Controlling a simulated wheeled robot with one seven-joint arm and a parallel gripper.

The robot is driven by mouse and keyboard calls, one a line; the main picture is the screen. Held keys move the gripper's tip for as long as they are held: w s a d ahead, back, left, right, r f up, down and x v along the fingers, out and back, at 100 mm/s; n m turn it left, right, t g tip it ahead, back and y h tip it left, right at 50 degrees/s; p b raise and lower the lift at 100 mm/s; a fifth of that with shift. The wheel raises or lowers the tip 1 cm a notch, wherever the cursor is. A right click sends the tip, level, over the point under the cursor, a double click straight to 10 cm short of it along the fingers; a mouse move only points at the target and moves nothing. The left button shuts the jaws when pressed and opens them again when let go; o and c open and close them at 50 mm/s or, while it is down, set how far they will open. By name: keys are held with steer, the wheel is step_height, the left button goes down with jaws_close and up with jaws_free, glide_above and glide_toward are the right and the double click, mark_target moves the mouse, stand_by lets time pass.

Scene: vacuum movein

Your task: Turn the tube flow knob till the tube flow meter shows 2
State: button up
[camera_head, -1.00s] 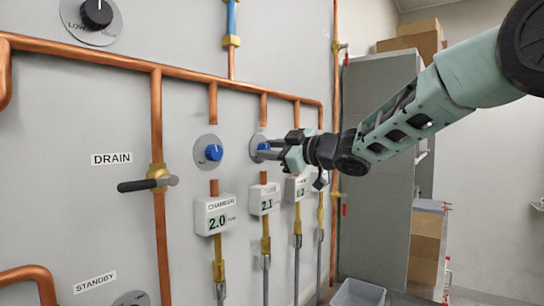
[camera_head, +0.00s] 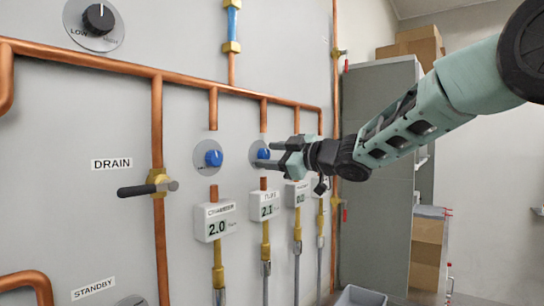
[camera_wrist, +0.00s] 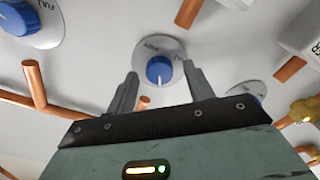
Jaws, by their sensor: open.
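A blue knob (camera_head: 262,154) on a round grey dial sits on the wall panel. Below it a white meter (camera_head: 265,206) reads 2.1; its label is too blurred to read surely. My gripper (camera_head: 269,155) is open in front of this knob, fingers pointing at it. In the wrist view the blue knob (camera_wrist: 159,69) shows between the two spread fingertips (camera_wrist: 160,73), its white pointer line toward the gripper. The fingers appear clear of the knob. The dial's markings are too small to read fully.
To the left is another blue knob (camera_head: 213,158), above the chamber meter (camera_head: 216,222) reading 2.0. A third meter (camera_head: 297,194) stands right, partly unreadable. Copper pipes (camera_head: 157,120) and a drain valve handle (camera_head: 147,188) stick out from the panel. A grey cabinet (camera_head: 377,190) stands right.

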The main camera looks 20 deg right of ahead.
steer(key=b+v, duration=0.4)
steer(key=v, duration=1.3)
steer(key=shift+s, duration=0.15)
steer(key=s+a+f+m+g+h, duration=0.1)
steer(key=a+f+m+g+h, duration=0.2)
steer(key=a+f, duration=0.45)
steer(key=a+f+m+h, duration=0.4)
steer(key=f, duration=0.7)
steer(key=s+a+f+g+h, duration=0.1)
steer(key=s+f+g, duration=0.4)
steer(key=s, duration=0.8)
steer(key=s+a+f+g+h, duration=0.2)
steer(key=s+a+f+g, duration=0.2)
steer(key=s+f, duration=0.8)
steer(key=s+g, duration=0.2)
steer(key=shift+f+g, duration=0.2)
steer(key=shift+g, duration=0.1)
stand_by(1.3)
